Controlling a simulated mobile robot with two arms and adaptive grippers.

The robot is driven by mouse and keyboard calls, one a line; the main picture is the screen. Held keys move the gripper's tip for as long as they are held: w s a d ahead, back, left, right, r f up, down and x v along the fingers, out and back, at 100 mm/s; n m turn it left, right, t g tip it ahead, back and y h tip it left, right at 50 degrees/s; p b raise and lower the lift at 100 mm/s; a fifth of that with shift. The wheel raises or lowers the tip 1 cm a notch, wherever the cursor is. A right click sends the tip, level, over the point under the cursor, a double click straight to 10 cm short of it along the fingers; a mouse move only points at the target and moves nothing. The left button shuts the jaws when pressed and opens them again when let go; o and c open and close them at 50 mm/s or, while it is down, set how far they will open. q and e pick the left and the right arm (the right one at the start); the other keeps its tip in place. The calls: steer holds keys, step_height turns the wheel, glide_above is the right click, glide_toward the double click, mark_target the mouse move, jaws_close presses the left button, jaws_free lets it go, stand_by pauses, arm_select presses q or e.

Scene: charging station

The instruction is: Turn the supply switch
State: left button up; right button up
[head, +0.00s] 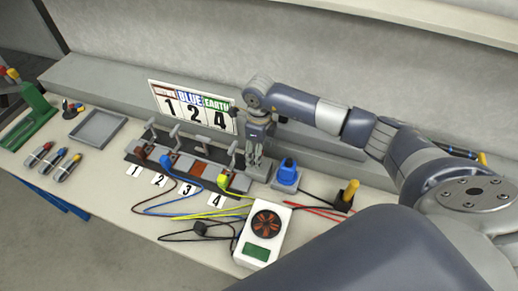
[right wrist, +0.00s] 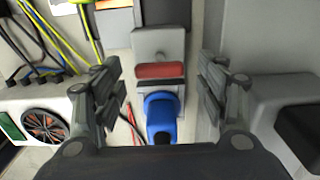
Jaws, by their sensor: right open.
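My right gripper (head: 256,152) points down over the right end of the row of terminals in the head view. In the right wrist view its fingers (right wrist: 160,92) are wide apart with nothing gripped. Between and beyond them is a grey plate (right wrist: 158,45) with a red bar (right wrist: 160,71); I cannot tell for sure whether this is the supply switch. A blue plug-like part (right wrist: 161,116) sits just below the bar. In the head view a blue part (head: 287,172) stands right of the gripper, which hides some of the panel. My left gripper is out of view.
A numbered sign (head: 192,106) stands behind several grey levers. Blue, yellow and brown cables run to a white meter (head: 263,232) in front. A yellow-and-black probe (head: 347,195) is at right. A grey tray (head: 98,128) and several clamps lie left.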

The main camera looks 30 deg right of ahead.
steer(key=shift+f, duration=0.5)
steer(key=c, duration=1)
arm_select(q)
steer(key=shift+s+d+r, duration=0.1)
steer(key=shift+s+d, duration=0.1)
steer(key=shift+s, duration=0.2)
arm_select(e)
steer(key=shift+c, duration=0.2)
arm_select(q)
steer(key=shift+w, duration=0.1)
